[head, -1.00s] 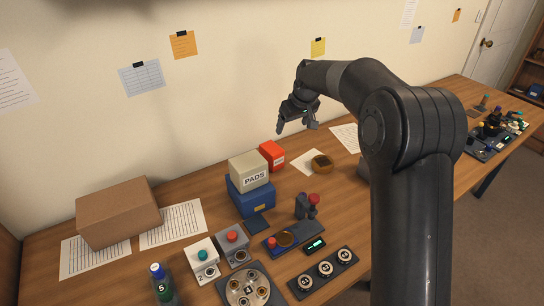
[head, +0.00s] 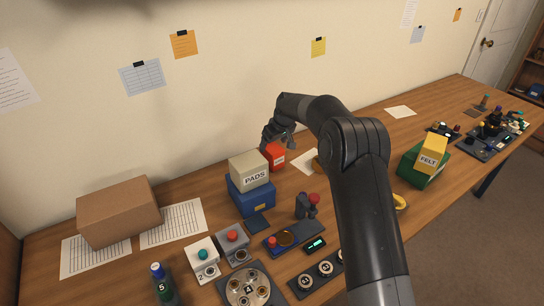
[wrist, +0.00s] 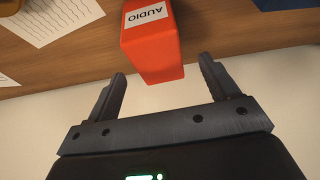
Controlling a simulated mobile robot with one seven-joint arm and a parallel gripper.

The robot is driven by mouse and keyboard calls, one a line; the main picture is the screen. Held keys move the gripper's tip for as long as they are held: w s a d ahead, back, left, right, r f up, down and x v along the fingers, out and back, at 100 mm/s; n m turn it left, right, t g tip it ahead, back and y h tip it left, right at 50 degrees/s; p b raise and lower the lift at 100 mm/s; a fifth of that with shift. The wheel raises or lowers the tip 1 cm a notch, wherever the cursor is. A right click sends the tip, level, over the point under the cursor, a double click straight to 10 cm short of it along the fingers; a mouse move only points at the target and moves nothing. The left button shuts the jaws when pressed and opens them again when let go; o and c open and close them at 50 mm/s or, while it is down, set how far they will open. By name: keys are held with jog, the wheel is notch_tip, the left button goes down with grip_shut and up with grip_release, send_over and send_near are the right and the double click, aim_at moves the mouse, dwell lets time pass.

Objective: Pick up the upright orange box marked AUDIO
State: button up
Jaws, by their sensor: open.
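The orange-red box (head: 276,156) stands upright on the table near the wall, just right of the beige PADS box. In the wrist view the box (wrist: 153,52) shows its white AUDIO label near the top of the picture. My gripper (head: 283,141) is over the box in the head view and partly covers its top. In the wrist view my gripper (wrist: 162,78) is open, with its two fingers apart and the near end of the box close to the gap between them. Whether a finger touches the box I cannot tell.
The beige PADS box (head: 250,172) sits on a blue box (head: 250,197) close at the left. A paper sheet (head: 306,161) lies to the right. A yellow FELT box (head: 433,154) on a green box (head: 424,171) stands farther right. The wall is close behind.

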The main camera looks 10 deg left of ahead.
aim_at(272, 147)
jog(key=x, duration=0.4)
jog(key=shift+w, duration=0.1)
jog(key=shift+f, duration=0.25)
dwell(0.4)
jog(key=c, duration=1.2)
jog(key=shift+r, duration=0.15)
